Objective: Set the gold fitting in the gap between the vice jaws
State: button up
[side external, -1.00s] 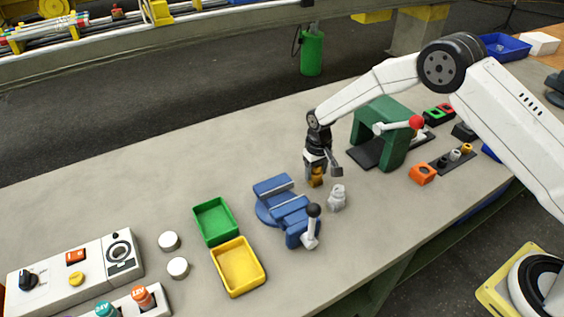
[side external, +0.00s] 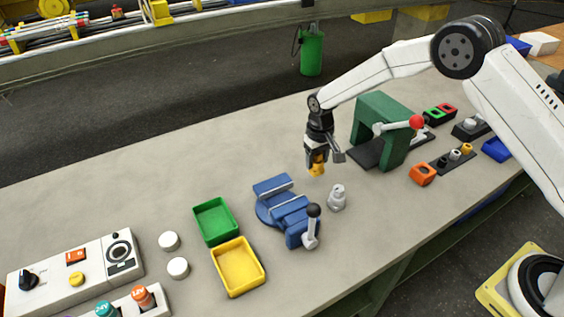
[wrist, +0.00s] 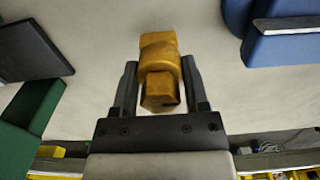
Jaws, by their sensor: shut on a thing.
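My gripper (side external: 318,160) is shut on the gold fitting (side external: 317,169) and holds it above the bench, behind and to the right of the vice. In the wrist view the gold fitting (wrist: 160,65) sits between the two dark fingers of my gripper (wrist: 160,80). The blue vice (side external: 285,207) stands on the bench with a visible gap between its jaws and a black-knobbed handle at its front. In the wrist view part of the vice (wrist: 285,45) shows at the upper right, apart from the fitting.
A silver fitting (side external: 337,198) stands just right of the vice. A green press (side external: 385,125) with a red-knobbed lever stands to the right of my gripper. A green tray (side external: 197,229) and a yellow tray (side external: 219,275) lie left of the vice. The bench behind the vice is clear.

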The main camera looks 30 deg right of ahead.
jog(key=shift+r, duration=0.45)
jog(key=shift+a, duration=0.1)
jog(key=shift+a+r, duration=0.2)
jog(key=shift+a, duration=0.05)
jog(key=s+a+r, duration=0.2)
jog(key=a+r, duration=0.2)
jog(key=a, duration=0.2)
jog(key=s+a+r, duration=0.2)
jog(key=a+r, duration=0.1)
jog(key=a, duration=0.4)
jog(key=shift+s+r, duration=0.4)
jog(key=shift+f, duration=0.2)
jog(key=shift+d+f, duration=0.1)
jog(key=shift+f, duration=2.1)
jog(key=shift+f, duration=1.7)
